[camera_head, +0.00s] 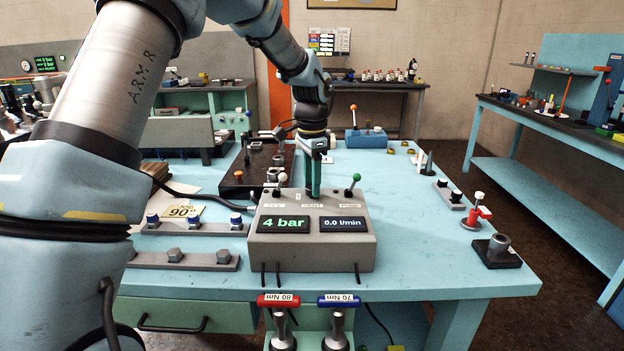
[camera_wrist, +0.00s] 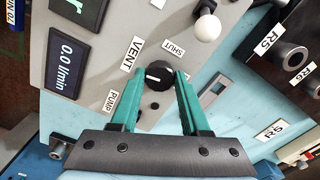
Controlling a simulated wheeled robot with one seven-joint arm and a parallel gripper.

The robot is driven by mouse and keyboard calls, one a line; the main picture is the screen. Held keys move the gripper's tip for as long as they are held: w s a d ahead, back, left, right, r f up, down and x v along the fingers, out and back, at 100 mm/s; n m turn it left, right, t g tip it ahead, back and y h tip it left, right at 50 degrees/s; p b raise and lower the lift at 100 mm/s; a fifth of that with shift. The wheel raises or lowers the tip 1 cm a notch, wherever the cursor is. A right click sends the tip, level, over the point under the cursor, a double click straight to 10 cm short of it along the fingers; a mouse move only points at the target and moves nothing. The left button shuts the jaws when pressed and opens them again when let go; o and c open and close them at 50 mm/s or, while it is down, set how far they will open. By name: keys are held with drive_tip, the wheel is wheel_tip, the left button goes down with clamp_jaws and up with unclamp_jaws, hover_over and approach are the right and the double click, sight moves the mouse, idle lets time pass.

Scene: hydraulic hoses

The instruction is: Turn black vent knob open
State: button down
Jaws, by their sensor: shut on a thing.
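The black vent knob (camera_wrist: 158,75) is on the top of a grey control box (camera_head: 350,205). In the wrist view it sits between my two green fingertips, which close on its sides. A short white mark shows on its face. A VENT label (camera_wrist: 132,54) lies to its left and a SHUT label (camera_wrist: 174,48) above it. My gripper (camera_head: 314,192) points down onto the box top in the head view, where it hides the knob. The box's front displays read 4 bar (camera_head: 284,224) and 0.0 l/min (camera_head: 342,224).
A white-balled lever (camera_head: 282,179) stands left of my gripper and a green-balled lever (camera_head: 355,179) stands right. Red and blue torque tools (camera_head: 280,300) hang at the bench front.

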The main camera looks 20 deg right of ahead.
drive_tip(key=shift+m, duration=0.9)
drive_tip(key=shift+p, duration=0.3)
drive_tip(key=shift+c, duration=1.9)
unclamp_jaws()
drive_tip(key=shift+r, duration=0.1)
wheel_tip(320, 180, up, 11)
drive_tip(key=b, duration=0.2)
drive_tip(key=shift+b, duration=0.3)
drive_tip(key=shift+f, duration=0.2)
